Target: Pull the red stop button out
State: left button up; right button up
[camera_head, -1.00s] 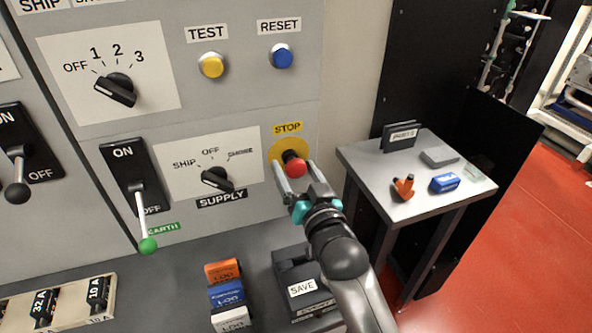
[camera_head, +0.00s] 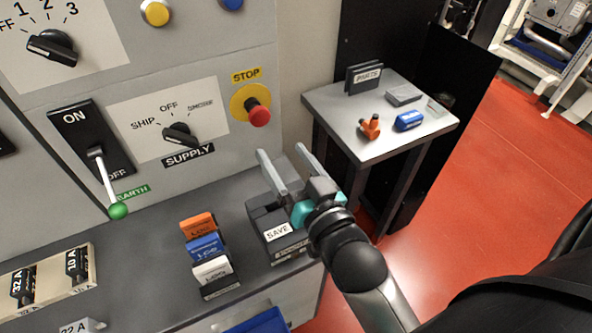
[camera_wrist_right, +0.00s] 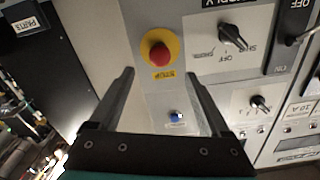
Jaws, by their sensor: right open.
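The red stop button (camera_head: 259,115) sits on a yellow round plate (camera_head: 240,97) on the grey panel, under the STOP label (camera_head: 246,75). The red button also shows in the right wrist view (camera_wrist_right: 159,56), beyond the fingertips and apart from them. My right gripper (camera_head: 286,160) is open and empty, below and to the right of the button in the head view, with its fingers pointing up toward the panel. Its two fingers also show spread apart in the right wrist view (camera_wrist_right: 160,80). My left gripper is not in view.
Left of the button is the SUPPLY knob (camera_head: 180,135) and a lever with a green ball (camera_head: 118,211). Below my gripper a black SAVE box (camera_head: 262,222) and coloured blocks (camera_head: 205,245) stand on the ledge. A grey side table (camera_head: 340,120) with small items stands at right.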

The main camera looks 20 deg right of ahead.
jog(key=shift+s, duration=1.85)
